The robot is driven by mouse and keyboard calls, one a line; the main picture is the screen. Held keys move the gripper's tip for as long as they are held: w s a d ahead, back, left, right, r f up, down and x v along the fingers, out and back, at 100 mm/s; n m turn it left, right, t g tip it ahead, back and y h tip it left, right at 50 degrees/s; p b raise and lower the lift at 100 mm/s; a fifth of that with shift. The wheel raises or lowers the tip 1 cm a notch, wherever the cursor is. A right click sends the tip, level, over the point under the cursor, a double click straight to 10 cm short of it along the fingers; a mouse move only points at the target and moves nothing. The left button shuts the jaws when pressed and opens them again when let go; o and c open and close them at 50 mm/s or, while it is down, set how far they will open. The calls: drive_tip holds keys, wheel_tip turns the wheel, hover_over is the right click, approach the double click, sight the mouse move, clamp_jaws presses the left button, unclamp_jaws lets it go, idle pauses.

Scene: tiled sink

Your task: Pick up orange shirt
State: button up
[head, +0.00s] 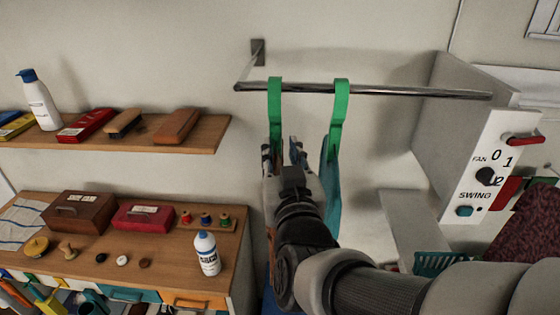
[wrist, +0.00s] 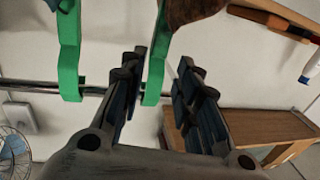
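Two green hangers hang from a metal rail: the left hanger (head: 275,105) and the right hanger (head: 340,105). A teal garment (head: 332,185) hangs on the right one. My gripper (head: 281,150) is just below the left hanger's hook. In the wrist view, which looks upside down, my gripper (wrist: 160,62) is open, with the left hanger (wrist: 156,60) seen between its fingers. I cannot tell whether they touch it. A brownish-orange cloth-like patch (wrist: 195,10) at the top edge may be the orange shirt. My arm hides what hangs below the left hanger in the head view.
The rail (head: 400,91) runs right to a grey unit (head: 490,165) with a fan and swing panel. A shelf (head: 205,138) with brushes and a bottle is on the left wall. Below it, a desk (head: 175,245) holds boxes and a white bottle (head: 207,253).

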sight(275, 128)
drive_tip(key=w, duration=0.4)
drive_tip(key=shift+w+a+f, duration=0.15)
drive_tip(key=shift+w+a, duration=0.15)
drive_tip(key=shift+a, duration=0.05)
drive_tip(key=shift+w+a, duration=0.15)
drive_tip(key=shift+w, duration=0.9)
drive_tip(key=shift+w+a, duration=0.2)
drive_tip(key=shift+w, duration=0.8)
drive_tip(key=shift+w+a, duration=0.15)
drive_tip(key=shift+w, duration=0.9)
drive_tip(key=shift+s, duration=0.1)
drive_tip(key=shift+r, duration=0.2)
clamp_jaws()
